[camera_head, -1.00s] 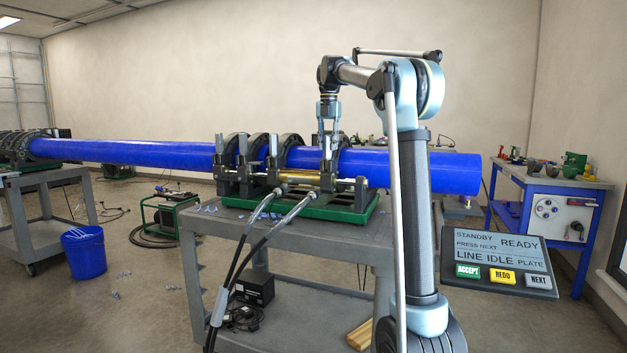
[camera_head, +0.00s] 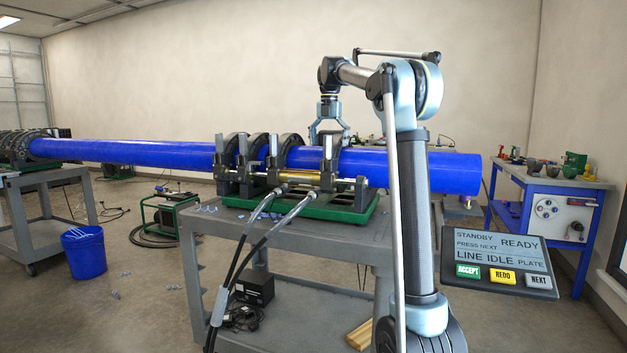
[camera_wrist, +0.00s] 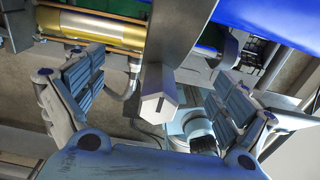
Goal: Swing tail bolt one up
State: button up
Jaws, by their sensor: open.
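In the head view a grey swing bolt (camera_head: 328,151) stands upright at the front of the rightmost clamp (camera_head: 346,139) around the blue pipe (camera_head: 415,168). I cannot tell from any marking whether it is tail bolt one. My gripper (camera_head: 328,132) is over this bolt, fingers spread and empty. In the wrist view my gripper (camera_wrist: 150,100) is open, with a grey metal bolt (camera_wrist: 158,98) between its two fingers, its end towards the camera. The fingers look apart from it on both sides. The clamp's lower hinge is hidden.
More upright bolts (camera_head: 273,147) stand on the clamps to the left. A brass-coloured cylinder (camera_head: 298,177) runs along the front, with hoses (camera_head: 262,240) hanging from the machine. The green base (camera_head: 345,212) sits on a grey cart (camera_head: 310,237).

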jog(key=shift+r, duration=0.15)
jog(key=shift+r, duration=4.4)
